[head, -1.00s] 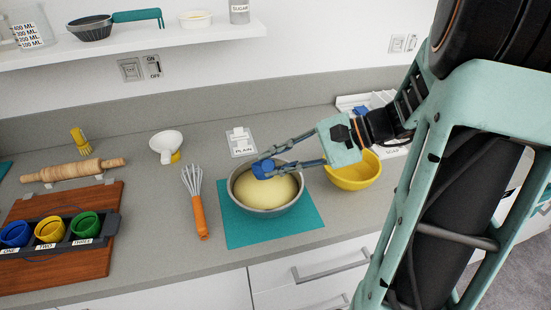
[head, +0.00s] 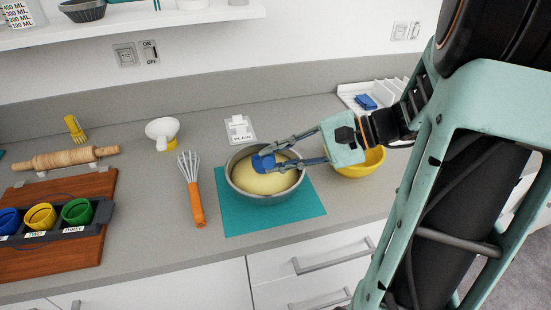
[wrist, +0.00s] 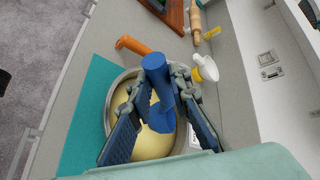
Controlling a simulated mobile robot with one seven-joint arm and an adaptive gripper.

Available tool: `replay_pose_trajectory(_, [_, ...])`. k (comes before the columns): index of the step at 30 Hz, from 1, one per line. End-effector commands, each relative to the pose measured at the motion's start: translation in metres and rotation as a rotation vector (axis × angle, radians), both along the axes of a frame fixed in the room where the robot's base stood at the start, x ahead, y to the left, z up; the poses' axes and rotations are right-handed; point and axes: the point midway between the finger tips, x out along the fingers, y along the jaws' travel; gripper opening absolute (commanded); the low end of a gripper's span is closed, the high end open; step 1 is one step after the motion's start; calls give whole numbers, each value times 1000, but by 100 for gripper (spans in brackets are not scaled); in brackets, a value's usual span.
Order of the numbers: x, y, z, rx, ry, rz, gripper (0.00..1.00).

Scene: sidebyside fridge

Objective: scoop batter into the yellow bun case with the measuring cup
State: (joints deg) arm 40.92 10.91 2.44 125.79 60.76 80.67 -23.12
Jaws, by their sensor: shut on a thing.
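The yellow bun case (head: 40,217) sits in the middle of a dark holder (head: 52,234) at the far left, above a label reading TWO. A metal bowl (head: 238,187) of pale yellow batter (head: 265,183) stands on a teal mat (head: 305,204). My gripper (head: 273,156) is shut on the blue measuring cup (head: 262,162), at the bowl's far side. In the wrist view the cup (wrist: 160,118) shows between my fingers over the batter (wrist: 150,148). I cannot tell whether it touches the batter or holds any.
A whisk (head: 194,200) with an orange handle lies between the bowl and the holder. Blue (head: 9,222) and green (head: 76,212) cases flank the yellow one. A white funnel (head: 163,130) stands behind, and a yellow bowl (head: 360,162) is to the right.

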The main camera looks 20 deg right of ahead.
Motion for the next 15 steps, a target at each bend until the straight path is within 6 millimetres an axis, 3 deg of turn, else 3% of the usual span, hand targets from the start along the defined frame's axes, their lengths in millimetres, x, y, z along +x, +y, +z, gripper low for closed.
replay_pose_trajectory(15, [-8, -1, -12, 4, -81, -1, 0])
